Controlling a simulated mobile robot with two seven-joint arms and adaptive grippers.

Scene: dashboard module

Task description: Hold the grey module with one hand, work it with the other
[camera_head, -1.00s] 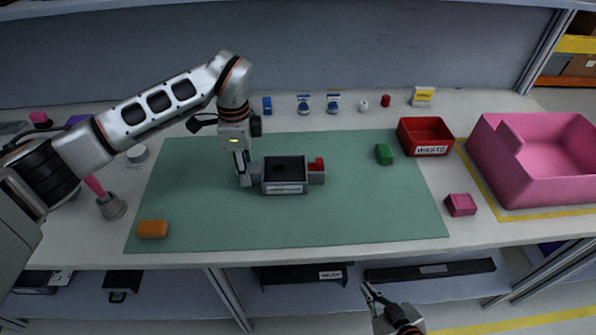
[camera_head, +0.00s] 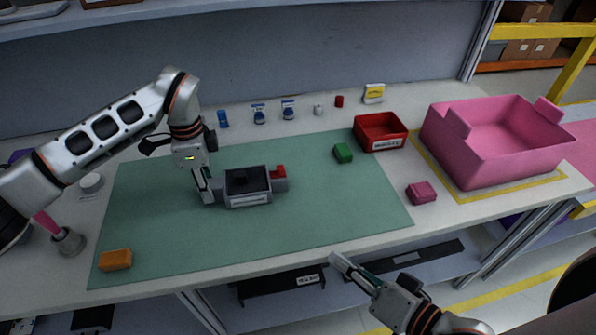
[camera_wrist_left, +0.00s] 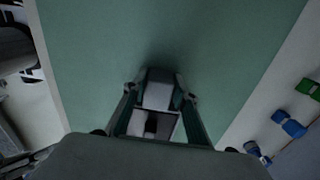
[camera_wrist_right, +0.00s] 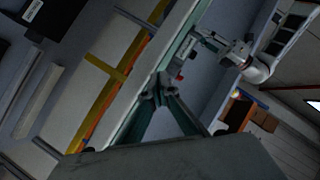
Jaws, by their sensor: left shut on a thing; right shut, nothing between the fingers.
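The grey module (camera_head: 248,199) lies on the green mat (camera_head: 330,215). It has a dark recessed top, a pale label on its front and a red part (camera_head: 279,171) at its right end. My left gripper (camera_head: 208,197) is shut on the module's left end; the left wrist view also shows the fingers closed around a grey part of it (camera_wrist_left: 158,95). My right gripper (camera_head: 338,262) is shut and empty, in front of the table's front edge, apart from the module. Its closed fingertips show in the right wrist view (camera_wrist_right: 160,88).
A red bin (camera_head: 382,146) and a large pink bin (camera_head: 470,155) stand at the right. A green block (camera_head: 343,153), a pink block (camera_head: 421,192) and an orange block (camera_head: 115,260) lie around the mat. Small items line the back. The mat's front right area is clear.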

